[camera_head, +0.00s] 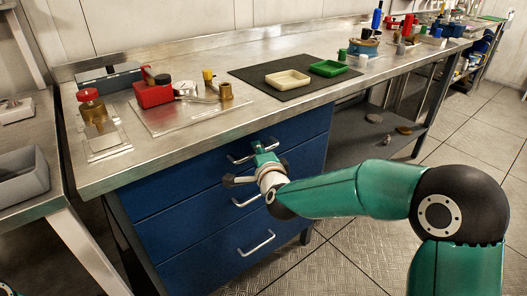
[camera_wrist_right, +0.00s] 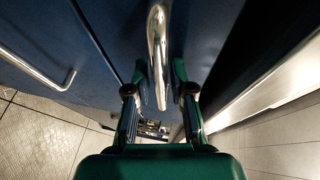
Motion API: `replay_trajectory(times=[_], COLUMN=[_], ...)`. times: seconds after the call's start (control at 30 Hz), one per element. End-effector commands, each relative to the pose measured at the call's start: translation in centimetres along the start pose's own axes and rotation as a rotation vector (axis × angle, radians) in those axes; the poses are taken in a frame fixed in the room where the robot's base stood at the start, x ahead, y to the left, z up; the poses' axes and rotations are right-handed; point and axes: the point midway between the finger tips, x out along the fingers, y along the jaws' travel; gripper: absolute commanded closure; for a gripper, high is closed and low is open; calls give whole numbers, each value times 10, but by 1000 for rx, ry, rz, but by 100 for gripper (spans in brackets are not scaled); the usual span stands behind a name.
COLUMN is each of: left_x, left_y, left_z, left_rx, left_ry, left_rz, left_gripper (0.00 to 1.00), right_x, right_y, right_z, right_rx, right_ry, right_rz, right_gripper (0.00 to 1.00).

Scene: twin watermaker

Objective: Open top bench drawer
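The blue bench drawer unit (camera_head: 175,225) stands under the metal worktop, with three bar handles one above another. The top drawer (camera_head: 310,130) looks flush with the unit. Its metal handle (camera_head: 238,159) is partly hidden by my right gripper (camera_head: 262,150), which reaches it from the front. In the right wrist view the top handle (camera_wrist_right: 157,50) runs between the two fingers of my right gripper (camera_wrist_right: 159,92). The fingers stand apart on both sides of it, with a visible gap.
The middle handle (camera_head: 245,201) is just below my right gripper, and the lowest handle (camera_head: 257,244) is further down. The worktop (camera_head: 190,135) overhangs the drawers and carries a red box (camera_head: 152,94) and a black mat (camera_head: 268,88). The floor in front is clear.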

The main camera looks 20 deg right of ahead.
Motion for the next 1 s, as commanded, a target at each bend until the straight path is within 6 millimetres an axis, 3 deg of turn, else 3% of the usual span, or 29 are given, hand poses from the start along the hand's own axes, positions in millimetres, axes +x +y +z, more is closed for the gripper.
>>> replay_trajectory(times=[0.27,0.4,0.7,0.73,0.8,1.0], left_x=[0,0,0,0,0,6], left_y=[0,0,0,-1,0,-2], left_z=[0,0,0,-1,0,0], left_rx=[0,0,0,-3,0,0], left_ry=[0,0,0,3,0,0], left_rz=[0,0,0,0,0,0], left_gripper=[60,60,60,60,60,60], right_x=[2,2,1,2,2,1], right_y=[0,0,0,2,1,2], right_z=[-1,-1,-1,-25,-12,-2], right_rx=[0,0,0,2,2,1], right_ry=[1,1,1,12,7,-1], right_rz=[-1,0,0,1,0,-1], right_gripper=[78,100,100,100,100,100])
